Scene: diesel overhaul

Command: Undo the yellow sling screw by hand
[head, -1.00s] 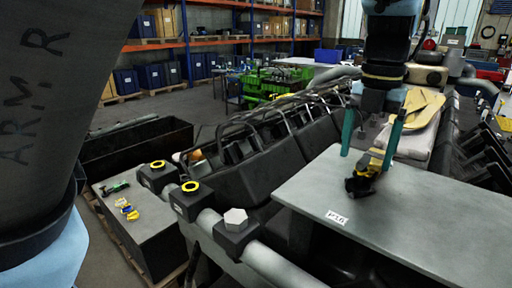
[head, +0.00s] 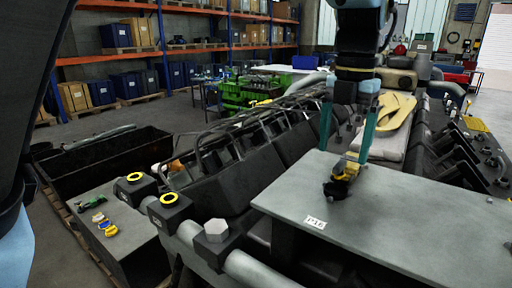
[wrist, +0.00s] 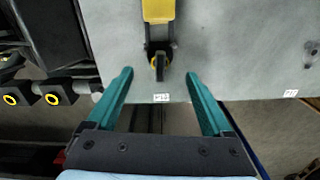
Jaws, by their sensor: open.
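A yellow and black fitting (head: 345,171) sits on the grey plate (head: 400,216), near its left end. It looks like the sling screw, but its thread is not visible. In the wrist view its yellow part (wrist: 158,10) is at the top, with a black bracket and rounded black end below. My gripper (head: 344,156) is open, pointing down, with one teal finger to each side of the fitting in the picture. In the wrist view my gripper (wrist: 159,74) has nothing between its fingers except the view of the fitting's black end. I cannot tell whether the fingers touch it.
Two black blocks with yellow rings (head: 134,177) and a pale hex bolt (head: 216,229) stand left of the plate. Small coloured parts (head: 107,228) lie on a grey box. A dark engine block with bent pipes (head: 260,120) runs behind. The plate's right side is mostly bare.

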